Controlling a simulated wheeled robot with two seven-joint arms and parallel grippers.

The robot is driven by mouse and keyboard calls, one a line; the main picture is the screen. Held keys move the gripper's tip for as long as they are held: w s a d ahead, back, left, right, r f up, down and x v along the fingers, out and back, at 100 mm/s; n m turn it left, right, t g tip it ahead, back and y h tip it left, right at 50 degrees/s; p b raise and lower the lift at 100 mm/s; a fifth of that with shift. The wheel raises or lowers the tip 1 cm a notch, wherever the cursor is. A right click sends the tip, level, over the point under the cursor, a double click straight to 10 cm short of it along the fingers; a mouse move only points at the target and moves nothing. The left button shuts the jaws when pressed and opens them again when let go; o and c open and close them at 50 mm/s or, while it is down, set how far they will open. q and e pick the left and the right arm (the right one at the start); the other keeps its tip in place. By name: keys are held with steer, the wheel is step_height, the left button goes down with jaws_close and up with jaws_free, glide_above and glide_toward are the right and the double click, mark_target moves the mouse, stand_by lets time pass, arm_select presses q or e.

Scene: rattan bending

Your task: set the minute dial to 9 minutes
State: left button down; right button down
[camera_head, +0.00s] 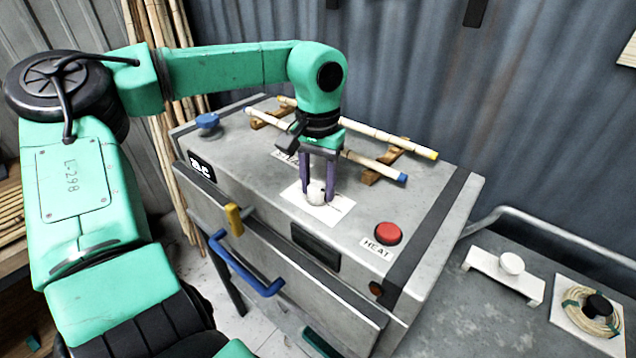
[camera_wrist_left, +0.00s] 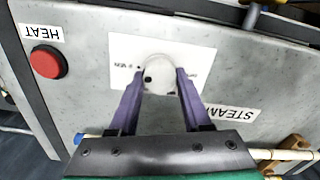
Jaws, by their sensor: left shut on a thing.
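The minute dial (camera_head: 316,193) is a small white round knob on a white label plate (camera_head: 331,212) on top of the grey steam box. My left gripper (camera_head: 318,192) comes down over it from above, its two purple fingers on either side, shut on the knob. In the left wrist view the dial (camera_wrist_left: 159,76) sits between the fingertips of the left gripper (camera_wrist_left: 159,84). Dark marks show on the knob and part of the plate's print is visible, but I cannot read the setting. My right gripper is not in view.
A red HEAT button (camera_head: 388,233) is right of the dial. Two rattan poles (camera_head: 375,134) lie on wooden rests behind the gripper. A blue knob (camera_head: 207,121), yellow lever (camera_head: 234,218) and blue handle (camera_head: 247,271) are to the left. A side table (camera_head: 500,315) stands right.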

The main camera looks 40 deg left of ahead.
mark_target(317, 187)
arm_select(q)
steer(key=shift+s+f, duration=0.15)
steer(key=shift+f, duration=0.05)
steer(key=shift+c, duration=1.8)
jaws_free()
steer(key=shift+r, duration=0.15)
step_height(317, 187, up, 15)
steer(key=b, duration=0.1)
steer(key=shift+f+b, duration=0.2)
steer(key=shift+b, duration=0.15)
